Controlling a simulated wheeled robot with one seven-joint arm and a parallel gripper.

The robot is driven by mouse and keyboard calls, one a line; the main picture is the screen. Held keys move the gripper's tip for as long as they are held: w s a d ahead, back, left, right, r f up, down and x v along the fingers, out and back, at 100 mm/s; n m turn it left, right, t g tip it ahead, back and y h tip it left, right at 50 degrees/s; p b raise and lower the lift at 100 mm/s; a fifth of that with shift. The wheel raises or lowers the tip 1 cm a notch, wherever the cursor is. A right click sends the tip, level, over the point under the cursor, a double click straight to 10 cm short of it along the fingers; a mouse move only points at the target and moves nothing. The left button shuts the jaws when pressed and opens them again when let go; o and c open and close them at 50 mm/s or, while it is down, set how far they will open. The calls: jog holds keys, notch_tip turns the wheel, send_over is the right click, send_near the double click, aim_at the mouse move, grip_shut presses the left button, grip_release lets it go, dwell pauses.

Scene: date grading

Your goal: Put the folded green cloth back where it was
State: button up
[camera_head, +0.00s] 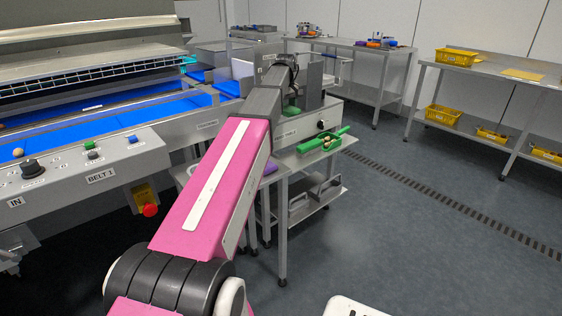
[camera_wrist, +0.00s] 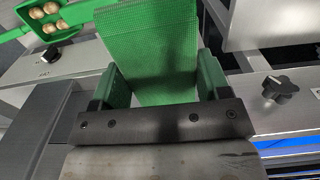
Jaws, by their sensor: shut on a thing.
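The folded green cloth (camera_wrist: 148,45) fills the upper middle of the wrist view, with a woven texture. My gripper (camera_wrist: 157,88) is shut on it, one green-padded finger on each side. The cloth stretches away beyond the fingers. In the head view my gripper is mostly hidden behind my forearm at the end of the sorting machine. A small green patch (camera_head: 291,111) there looks like the cloth. I cannot tell whether the cloth touches anything below it.
A green tray (camera_head: 312,145) with dates lies on a steel side table beside the machine; it also shows in the wrist view (camera_wrist: 40,28). A black knob (camera_wrist: 281,88) is close on the right. The blue belt (camera_head: 120,120) runs left. Yellow crates (camera_head: 456,56) stand on far tables.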

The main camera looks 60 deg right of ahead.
notch_tip(320, 180, down, 25)
jog(key=shift+f, duration=0.2)
dwell(0.4)
jog(key=shift+f, duration=0.15)
jog(key=o, duration=0.9)
notch_tip(320, 180, up, 12)
